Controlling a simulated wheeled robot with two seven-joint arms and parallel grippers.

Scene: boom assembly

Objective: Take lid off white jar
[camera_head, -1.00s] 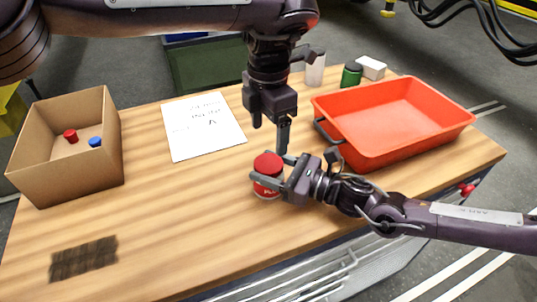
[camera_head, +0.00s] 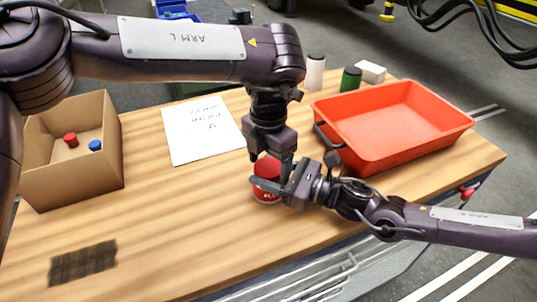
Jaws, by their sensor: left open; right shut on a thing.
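A red jar (camera_head: 267,190) with pale lettering stands on the wooden table near its front edge. My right gripper (camera_head: 270,172) comes in from the right and is shut around the jar's side. My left gripper (camera_head: 272,158) points down from above, open, with its fingers at the jar's top; they partly hide the top, and I cannot tell whether they touch it. A white jar (camera_head: 315,75) with a dark lid (camera_head: 316,57) stands upright at the back of the table, apart from both grippers.
A green jar (camera_head: 350,80) and a small white box (camera_head: 371,71) stand by the white jar. An orange tray (camera_head: 375,150) is at the right. A cardboard box (camera_head: 65,180) at the left holds a red and a blue lid. A paper sheet (camera_head: 195,130) lies between; the front left is mostly clear.

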